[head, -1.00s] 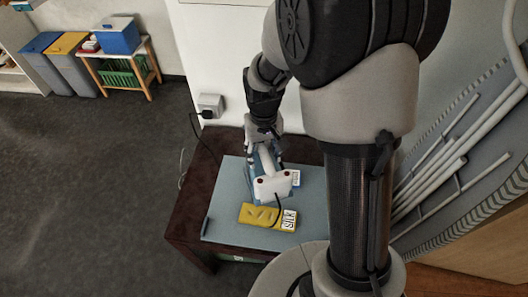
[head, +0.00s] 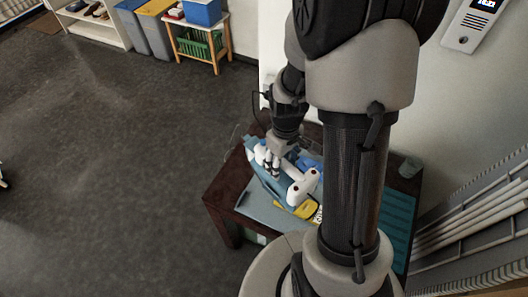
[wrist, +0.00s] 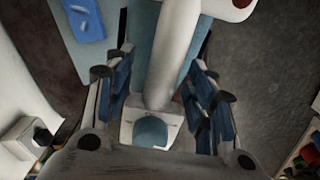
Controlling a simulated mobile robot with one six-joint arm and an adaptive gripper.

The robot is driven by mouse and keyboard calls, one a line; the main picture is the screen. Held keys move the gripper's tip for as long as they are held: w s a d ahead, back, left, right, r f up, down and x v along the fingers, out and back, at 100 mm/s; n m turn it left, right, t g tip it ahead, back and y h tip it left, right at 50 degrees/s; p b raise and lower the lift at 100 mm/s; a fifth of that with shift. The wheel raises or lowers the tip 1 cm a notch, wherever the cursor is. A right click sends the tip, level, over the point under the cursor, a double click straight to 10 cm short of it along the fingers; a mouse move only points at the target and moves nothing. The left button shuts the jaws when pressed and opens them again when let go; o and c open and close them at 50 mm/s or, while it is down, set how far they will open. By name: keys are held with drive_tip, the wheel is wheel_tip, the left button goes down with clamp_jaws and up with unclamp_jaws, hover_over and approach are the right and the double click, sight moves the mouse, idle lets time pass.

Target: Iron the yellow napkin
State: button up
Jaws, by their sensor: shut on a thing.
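The iron (head: 297,188), white and blue, is held over the pale blue ironing surface (head: 262,212) in the head view. My gripper (head: 272,162) is shut on its white handle, which also shows between the fingers in the wrist view (wrist: 168,60). The yellow napkin (head: 304,209) lies on the surface just in front of the iron, partly hidden by it. A white tag shows at its right end. I cannot tell whether the iron touches the surface or the napkin.
The ironing surface lies on a dark brown table (head: 226,196). A blue item (wrist: 82,18) lies on the surface in the wrist view. A wall socket box (wrist: 22,140) is at lower left there. My column hides part of the table's right side. Open floor lies left.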

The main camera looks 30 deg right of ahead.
drive_tip(key=shift+s+d+f+n, duration=0.3)
drive_tip(key=shift+s+d, duration=0.4)
drive_tip(key=shift+d, duration=0.05)
drive_tip(key=shift+s+f, duration=0.1)
drive_tip(key=shift+f, duration=0.05)
drive_tip(key=shift+f+b, duration=2.1)
drive_tip(key=shift+f, duration=0.25)
